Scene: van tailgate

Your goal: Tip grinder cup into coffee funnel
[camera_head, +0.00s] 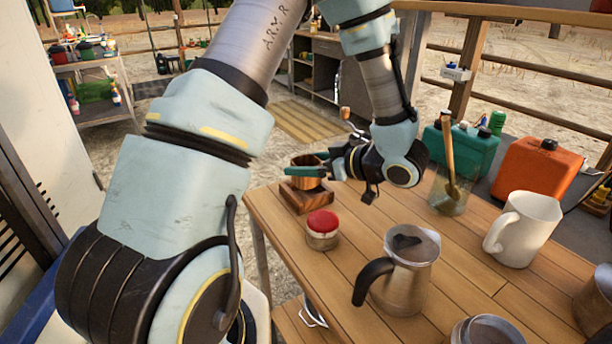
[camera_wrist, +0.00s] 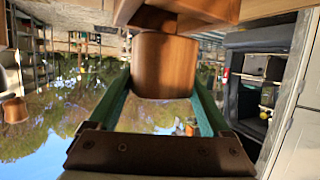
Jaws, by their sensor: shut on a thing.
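My gripper (camera_head: 304,165) has green fingers, shut on a brown cup (camera_head: 308,181) at the far left of the table. In the wrist view, the gripper (camera_wrist: 164,80) has one finger on each side of the smooth brown cup (camera_wrist: 166,62). A wooden block (camera_head: 304,199) is directly beneath the cup; the wrist view shows wood (camera_wrist: 205,10) close to the cup's end. I cannot tell whether they touch. The cup looks upright; its contents are hidden. I cannot identify the coffee funnel for certain; a round metal vessel (camera_head: 483,332) is cut off at the bottom edge.
A metal pot (camera_head: 403,272) with a black handle is mid-table. A glass jar (camera_head: 450,192) holding a wooden spoon and a white jug (camera_head: 524,229) stand farther right. Bare planks (camera_head: 345,275) lie between the jar and pot.

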